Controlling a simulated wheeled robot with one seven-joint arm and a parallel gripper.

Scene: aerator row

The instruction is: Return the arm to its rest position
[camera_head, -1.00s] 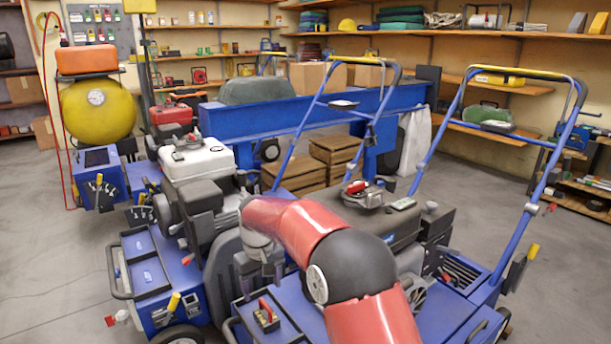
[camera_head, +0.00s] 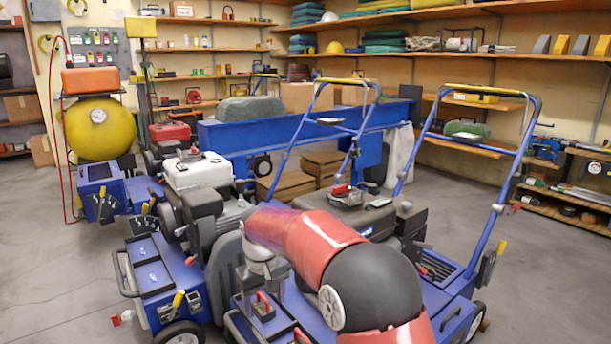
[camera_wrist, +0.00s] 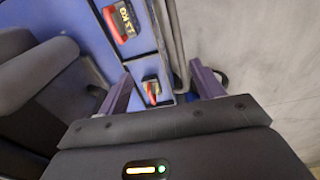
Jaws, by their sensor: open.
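My gripper (camera_wrist: 163,84) is open, its two dark purple fingers spread apart in the wrist view. Nothing is held between them. Below it is a blue tray-like deck (camera_wrist: 85,18) on the machine. A small red-handled weight (camera_wrist: 151,90) lies in a compartment and shows between the fingers, apart from them. Another red weight (camera_wrist: 121,20) marked 1.5 KG lies farther up in that view. In the head view my red arm bends over the front blue machine, with the hand low above its deck; the fingertips are not clear there. A red-handled weight (camera_head: 263,307) shows beside the hand.
A white-tanked engine (camera_head: 198,172) and a blue toolbox deck (camera_head: 152,270) stand left of the arm. A blue handlebar (camera_head: 478,190) rises at right. A blue beam (camera_head: 300,127) and wooden crates (camera_head: 287,187) stand behind. Grey floor is open at far left and right.

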